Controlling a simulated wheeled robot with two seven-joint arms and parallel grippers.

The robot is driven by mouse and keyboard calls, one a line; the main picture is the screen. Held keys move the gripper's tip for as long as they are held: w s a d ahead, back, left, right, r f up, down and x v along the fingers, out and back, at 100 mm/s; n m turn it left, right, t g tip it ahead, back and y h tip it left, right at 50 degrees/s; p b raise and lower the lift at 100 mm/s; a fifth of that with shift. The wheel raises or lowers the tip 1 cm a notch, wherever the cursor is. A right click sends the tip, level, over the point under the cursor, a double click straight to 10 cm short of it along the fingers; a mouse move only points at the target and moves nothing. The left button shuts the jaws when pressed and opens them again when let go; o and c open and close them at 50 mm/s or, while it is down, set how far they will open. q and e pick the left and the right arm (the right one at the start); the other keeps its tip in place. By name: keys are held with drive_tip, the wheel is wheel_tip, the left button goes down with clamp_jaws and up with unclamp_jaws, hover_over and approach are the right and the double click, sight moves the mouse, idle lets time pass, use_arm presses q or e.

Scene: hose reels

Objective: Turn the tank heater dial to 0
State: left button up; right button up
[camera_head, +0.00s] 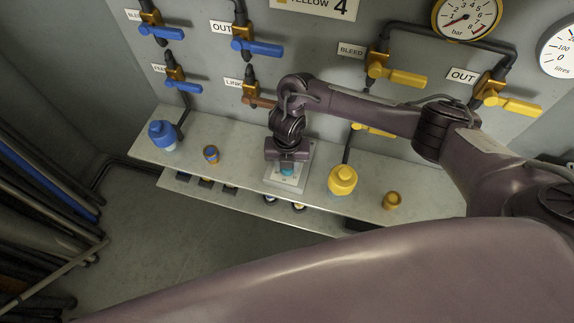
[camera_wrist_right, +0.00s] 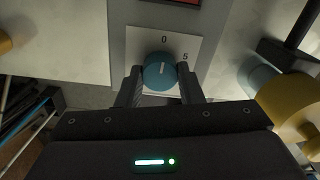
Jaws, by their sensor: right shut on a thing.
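The tank heater dial (camera_wrist_right: 160,72) is a round teal knob with a white pointer line on a pale plate (camera_wrist_right: 190,40). The plate is marked 0 above the knob and 5 to its upper right. The pointer line points up, roughly toward the 0, leaning slightly right. My right gripper (camera_head: 287,164) is over the dial from above, its two dark fingers shut on the knob's left and right sides. In the head view the dial (camera_head: 287,172) shows partly beneath the gripper. My left gripper is not in view.
Several blue and yellow valve handles and a pressure gauge (camera_head: 466,17) are on the wall behind.

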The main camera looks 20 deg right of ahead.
drive_tip(key=shift+n, duration=0.3)
drive_tip(key=o, duration=1)
drive_tip(key=shift+c, duration=0.2)
drive_tip(key=shift+r, duration=0.3)
wheel_tip(320, 180, up, 7)
drive_tip(key=shift+r+p, duration=0.15)
drive_tip(key=shift+p, duration=0.6)
